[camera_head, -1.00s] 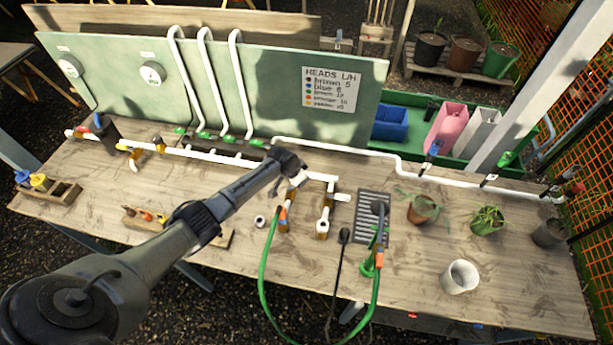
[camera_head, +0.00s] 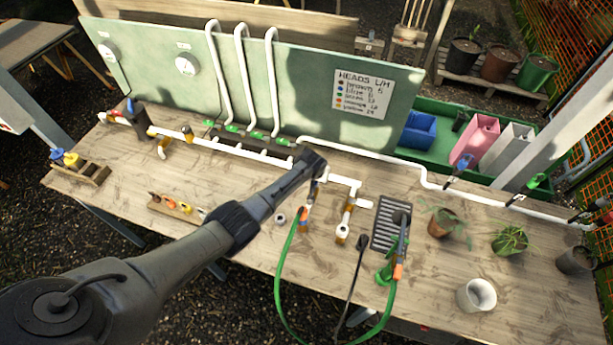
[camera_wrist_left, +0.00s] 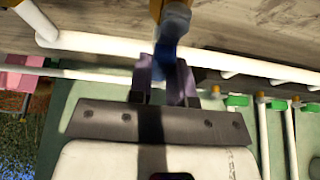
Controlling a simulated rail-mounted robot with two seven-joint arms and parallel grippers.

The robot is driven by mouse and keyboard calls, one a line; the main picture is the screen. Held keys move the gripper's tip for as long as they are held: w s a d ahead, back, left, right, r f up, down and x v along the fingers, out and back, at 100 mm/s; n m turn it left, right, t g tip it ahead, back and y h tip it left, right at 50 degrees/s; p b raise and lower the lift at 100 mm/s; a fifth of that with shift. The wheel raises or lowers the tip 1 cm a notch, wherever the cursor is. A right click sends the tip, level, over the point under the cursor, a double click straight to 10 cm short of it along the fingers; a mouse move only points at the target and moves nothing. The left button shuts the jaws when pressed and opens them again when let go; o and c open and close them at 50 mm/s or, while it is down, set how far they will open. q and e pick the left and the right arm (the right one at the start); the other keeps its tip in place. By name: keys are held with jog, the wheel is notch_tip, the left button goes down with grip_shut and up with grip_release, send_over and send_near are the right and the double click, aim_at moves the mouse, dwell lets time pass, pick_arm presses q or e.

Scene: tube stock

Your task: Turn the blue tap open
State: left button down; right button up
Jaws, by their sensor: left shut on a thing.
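My left arm comes in from the left in the head view, and its gripper (camera_head: 314,176) is at the white pipe above the hose branch. In the left wrist view the two fingers (camera_wrist_left: 167,78) are shut on the blue tap (camera_wrist_left: 172,28), one on each side of its handle. A brass-coloured body shows beside the blue part at the top edge of that view. In the head view my gripper hides most of this tap, so its handle angle is hard to read. My right gripper is not in view.
A green hose (camera_head: 280,275) hangs from an orange connector (camera_head: 304,222) below my gripper. A brass tap branch (camera_head: 343,233), a drain grate (camera_head: 385,236), a white cup (camera_head: 477,295) and potted plants stand to the right. A green board (camera_head: 300,80) with pipes rises behind.

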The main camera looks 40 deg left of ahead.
pick_arm(q)
jog(key=shift+w+r, duration=0.1)
dwell(0.5)
jog(key=c, duration=1)
grip_release()
jog(key=shift+c, duration=0.2)
jog(key=shift+s+r+p, duration=0.3)
jog(key=shift+r, duration=0.2)
jog(key=p+v, duration=0.2)
jog(key=v, duration=1)
jog(key=shift+r, duration=0.25)
